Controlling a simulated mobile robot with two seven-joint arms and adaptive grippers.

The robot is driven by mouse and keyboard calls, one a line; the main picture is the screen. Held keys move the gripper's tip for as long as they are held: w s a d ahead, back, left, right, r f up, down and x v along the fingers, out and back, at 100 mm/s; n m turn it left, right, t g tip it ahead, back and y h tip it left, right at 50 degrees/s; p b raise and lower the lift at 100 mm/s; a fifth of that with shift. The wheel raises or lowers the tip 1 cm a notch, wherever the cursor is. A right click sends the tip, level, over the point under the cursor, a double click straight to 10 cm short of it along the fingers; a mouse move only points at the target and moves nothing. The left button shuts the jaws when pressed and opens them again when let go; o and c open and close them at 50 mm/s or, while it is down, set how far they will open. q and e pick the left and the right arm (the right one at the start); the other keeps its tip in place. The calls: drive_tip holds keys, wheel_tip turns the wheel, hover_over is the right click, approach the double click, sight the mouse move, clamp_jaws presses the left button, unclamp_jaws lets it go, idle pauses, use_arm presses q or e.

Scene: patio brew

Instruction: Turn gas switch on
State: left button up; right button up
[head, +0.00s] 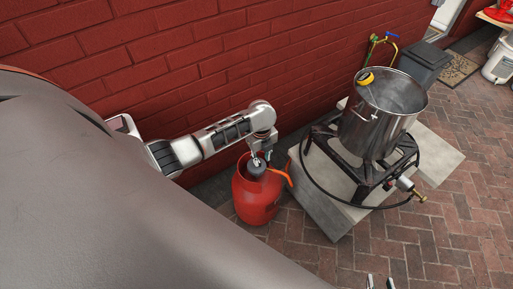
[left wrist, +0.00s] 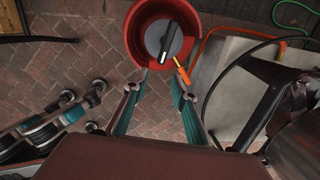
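The red gas bottle (head: 256,198) stands on the brick floor beside the wall. In the left wrist view, its red collar (left wrist: 132,38) surrounds a round grey regulator (left wrist: 153,37) with a black lever-like switch (left wrist: 167,42), which lies slightly slanted. An orange hose (left wrist: 196,47) leads off from beside it. My left gripper (left wrist: 160,76) is open, its fingertips apart near the collar's edge, with nothing between them; contact cannot be told. In the head view it is over the bottle's top (head: 258,162), partly hiding the regulator. My right gripper (head: 380,283) shows only its tips, apart and empty.
A steel pot (head: 372,130) stands on a black burner frame (head: 362,172) over pale slabs (head: 437,158), right of the bottle. A black hose loops in front. The red brick wall (head: 215,45) is close behind my left arm. Brick floor at front right is clear.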

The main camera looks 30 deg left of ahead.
use_arm(q)
drive_tip(key=shift+m+g, duration=0.4)
drive_tip(key=shift+m, duration=0.1)
drive_tip(key=w+a, duration=0.1)
drive_tip(key=w+a+r, duration=0.1)
drive_tip(key=a, duration=0.1)
drive_tip(key=w+a+r, duration=0.1)
drive_tip(key=shift+a, duration=0.3)
wheel_tip(320, 180, down, 7)
drive_tip(key=b, duration=0.3)
drive_tip(key=shift+f, duration=0.25)
clamp_jaws()
